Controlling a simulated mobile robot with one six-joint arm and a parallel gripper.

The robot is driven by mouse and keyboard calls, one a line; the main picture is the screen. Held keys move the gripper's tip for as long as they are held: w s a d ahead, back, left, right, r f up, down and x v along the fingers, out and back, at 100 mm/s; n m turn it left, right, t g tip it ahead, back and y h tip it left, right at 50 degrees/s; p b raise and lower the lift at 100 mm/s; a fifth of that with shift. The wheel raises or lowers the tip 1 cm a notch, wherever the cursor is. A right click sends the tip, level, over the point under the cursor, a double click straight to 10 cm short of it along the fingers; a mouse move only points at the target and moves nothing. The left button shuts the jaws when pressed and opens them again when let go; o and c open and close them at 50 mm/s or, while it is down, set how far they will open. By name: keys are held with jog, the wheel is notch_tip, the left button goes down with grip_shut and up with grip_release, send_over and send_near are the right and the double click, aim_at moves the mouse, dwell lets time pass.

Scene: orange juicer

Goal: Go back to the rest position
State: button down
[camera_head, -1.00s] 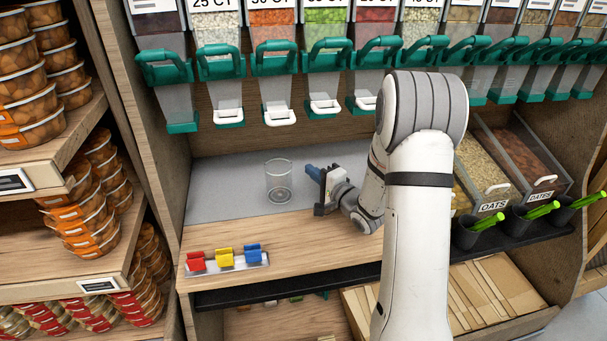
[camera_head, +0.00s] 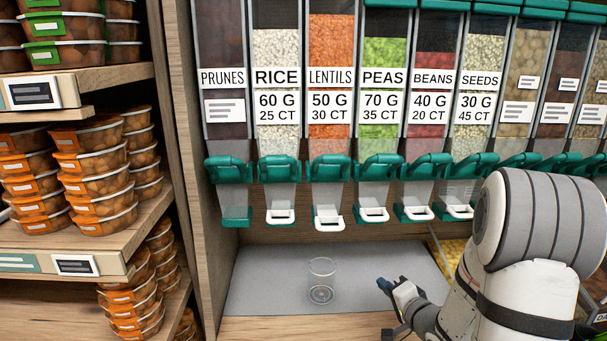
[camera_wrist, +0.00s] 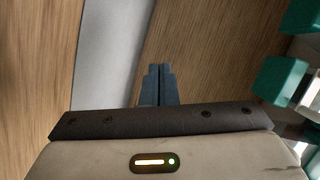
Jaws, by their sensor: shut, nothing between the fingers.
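My gripper (camera_head: 383,286) is in the head view at the lower right of centre, to the right of a clear empty cup. In the wrist view my gripper (camera_wrist: 159,70) has its two dark fingers together with nothing between them. The clear cup (camera_head: 321,283) stands upright on the grey mat (camera_head: 262,275), apart from my gripper. My white arm reaches in from the lower right and hides part of the counter and the bins there.
Dispensers such as lentils (camera_head: 331,105) and peas (camera_head: 382,110) hang above the counter, with green handles (camera_head: 330,170) and white spout tabs. Shelves of packed tubs (camera_head: 100,180) stand at the left beyond a wooden side panel. The mat left of the cup is clear.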

jog(key=s+r+n+g+h+p, duration=0.55)
jog(key=s+r+h+p, duration=0.2)
jog(key=r, duration=0.55)
jog(key=s+a+r+n+g+y+p, duration=0.1)
jog(key=s+a+r+n+g+p, duration=0.1)
jog(key=s, duration=0.7)
jog(key=s+a+r+n+g+y+p, duration=0.1)
jog(key=s+a+r+n+g+p, duration=0.2)
jog(key=s+r, duration=0.3)
jog(key=s+a+g, duration=0.1)
jog(key=s, duration=0.2)
jog(key=shift+s+a+g, duration=0.15)
jog(key=shift+a+g, duration=0.2)
jog(key=shift+a, duration=0.05)
